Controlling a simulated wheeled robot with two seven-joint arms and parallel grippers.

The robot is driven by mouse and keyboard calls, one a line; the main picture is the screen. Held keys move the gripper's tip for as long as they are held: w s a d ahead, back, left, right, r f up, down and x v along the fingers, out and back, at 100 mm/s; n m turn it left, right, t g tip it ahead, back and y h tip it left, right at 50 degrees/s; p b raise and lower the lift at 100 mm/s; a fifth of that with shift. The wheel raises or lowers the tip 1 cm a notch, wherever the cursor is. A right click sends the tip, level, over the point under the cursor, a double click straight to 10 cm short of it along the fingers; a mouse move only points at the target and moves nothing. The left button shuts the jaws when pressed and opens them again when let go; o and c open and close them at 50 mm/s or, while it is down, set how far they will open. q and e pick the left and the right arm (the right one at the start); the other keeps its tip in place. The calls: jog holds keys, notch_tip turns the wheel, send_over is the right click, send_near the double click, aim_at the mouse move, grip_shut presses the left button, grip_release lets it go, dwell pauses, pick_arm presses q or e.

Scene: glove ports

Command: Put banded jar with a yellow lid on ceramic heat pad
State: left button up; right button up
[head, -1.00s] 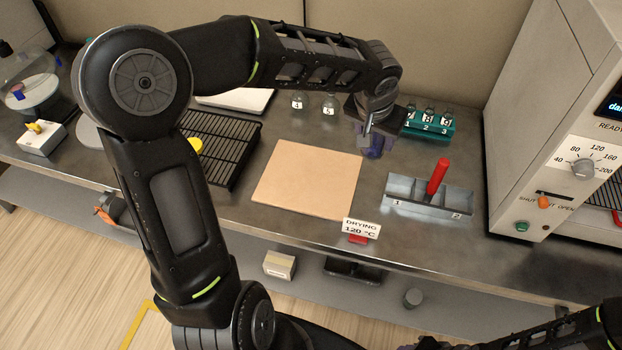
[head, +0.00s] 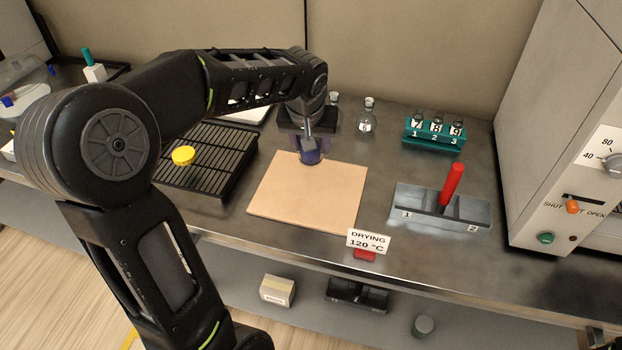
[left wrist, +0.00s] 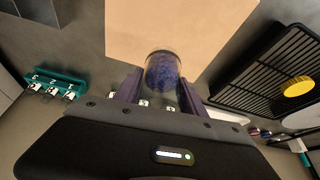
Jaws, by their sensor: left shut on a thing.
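My left gripper (head: 311,149) is shut on a clear jar (head: 312,158) with dark blue contents. The left wrist view shows the jar (left wrist: 163,72) between the two fingers; no band can be made out, and I see no yellow on it. The tan square heat pad (head: 306,200) lies flat on the bench. The jar is at the pad's back edge; I cannot tell whether it touches. A yellow lid (head: 183,155) sits on the black wire rack, left of the pad, and shows in the left wrist view (left wrist: 298,87). My right gripper is out of view.
The black rack (head: 205,178) stands left of the pad. Stoppered flasks (head: 366,122) and a teal vial rack (head: 434,132) stand behind. A grey divided tray (head: 415,212) with a red rod (head: 451,184) is at right. A "DRYING 120 °C" sign (head: 368,241) is at the front edge.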

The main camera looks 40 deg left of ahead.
aim_at(309, 155)
pick_arm(q)
jog(key=shift+f, duration=1.7)
jog(key=shift+f, duration=2.5)
jog(key=shift+f, duration=0.1)
jog(key=shift+f+b, duration=0.1)
jog(key=shift+b, duration=0.2)
jog(key=o, duration=1.5)
jog(key=shift+s+d+r, duration=0.1)
jog(key=shift+r, duration=0.6)
jog(key=v, duration=1.1)
